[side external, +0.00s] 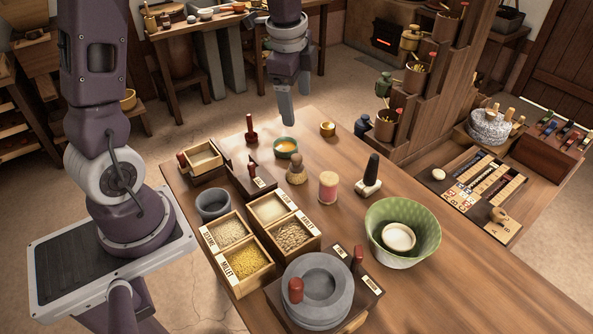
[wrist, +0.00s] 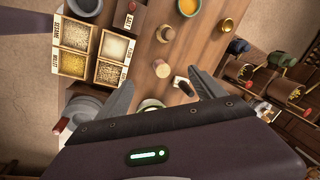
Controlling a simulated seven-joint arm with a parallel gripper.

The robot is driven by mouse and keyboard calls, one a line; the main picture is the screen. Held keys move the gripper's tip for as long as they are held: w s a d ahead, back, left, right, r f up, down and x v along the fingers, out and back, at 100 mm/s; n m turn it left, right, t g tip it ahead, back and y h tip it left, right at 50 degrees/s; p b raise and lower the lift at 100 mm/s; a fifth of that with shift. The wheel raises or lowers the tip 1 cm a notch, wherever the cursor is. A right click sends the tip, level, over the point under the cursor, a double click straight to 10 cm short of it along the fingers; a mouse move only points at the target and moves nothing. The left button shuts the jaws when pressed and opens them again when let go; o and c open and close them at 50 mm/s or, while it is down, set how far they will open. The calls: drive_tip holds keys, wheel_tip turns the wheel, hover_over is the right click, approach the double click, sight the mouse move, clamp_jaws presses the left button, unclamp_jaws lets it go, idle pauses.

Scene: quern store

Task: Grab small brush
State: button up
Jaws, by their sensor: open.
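A small brush (side external: 296,172) with a rounded wooden knob and a flared, bristle-like base stands upright on the wooden table (side external: 440,265). It also shows in the wrist view (wrist: 164,33), beyond my fingertips. A dark-handled tool (side external: 370,175) with a pale block at its foot stands to its right; I cannot tell whether it is a brush too. My gripper (side external: 289,110) hangs in the air above the table's far edge, well above the brush and apart from it. In the wrist view my gripper (wrist: 162,78) has its fingers wide apart with nothing held between them.
A pink-sided cylinder (side external: 328,187) stands close to the brush. A bowl of orange contents (side external: 286,148) and a brass pot (side external: 327,129) are behind. Grain boxes (side external: 247,262), a stone quern (side external: 318,290) and a green bowl (side external: 402,232) stand nearer. A stepped rack (side external: 425,110) rises at right.

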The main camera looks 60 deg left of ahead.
drive_tip(key=w+a+f+m, duration=0.3)
drive_tip(key=a+f, duration=0.1)
drive_tip(key=f, duration=0.3)
drive_tip(key=m+g+h, duration=0.1)
drive_tip(key=m+g, duration=0.1)
drive_tip(key=m, duration=0.1)
hover_over(296, 164)
drive_tip(key=f, duration=1)
drive_tip(key=shift+w+a+f, duration=0.1)
drive_tip(key=shift+a+f, duration=0.1)
drive_tip(key=shift+a, duration=0.1)
drive_tip(key=shift+m, duration=0.8)
drive_tip(key=f, duration=1)
drive_tip(key=shift+w+a+f, duration=0.4)
drive_tip(key=c, duration=1.5)
